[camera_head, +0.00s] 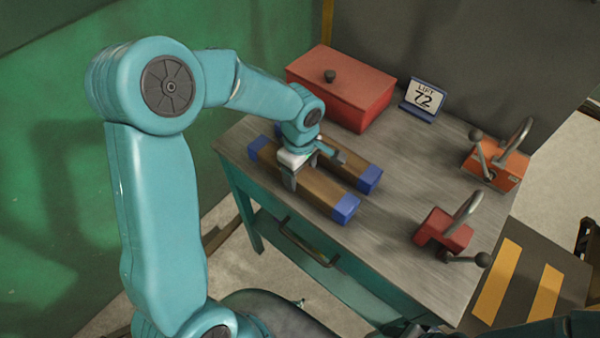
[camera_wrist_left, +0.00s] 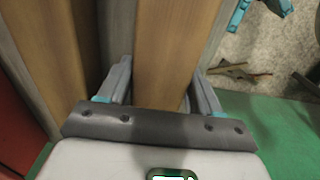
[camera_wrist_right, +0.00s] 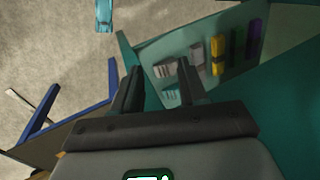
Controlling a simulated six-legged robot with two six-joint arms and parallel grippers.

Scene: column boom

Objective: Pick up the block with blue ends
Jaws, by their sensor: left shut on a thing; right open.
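Two long brown blocks with blue ends lie side by side on the workbench. The nearer block (camera_head: 319,198) is between the fingers of my left gripper (camera_head: 311,170), which points down and is shut on it. The farther block (camera_head: 347,169) lies just behind, apart from the gripper. In the left wrist view the held block (camera_wrist_left: 172,40) runs between the two fingers, and the other block (camera_wrist_left: 60,50) lies to its left. I cannot tell whether the held block is off the bench top. My right gripper (camera_wrist_right: 158,82) is open and empty in the right wrist view.
A red box (camera_head: 340,85) with a dark knob and a "LIFT 72" sign (camera_head: 422,99) stand at the back. An orange lever fixture (camera_head: 495,165) and a red one (camera_head: 442,232) sit on the right. The bench top (camera_head: 390,215) between is clear.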

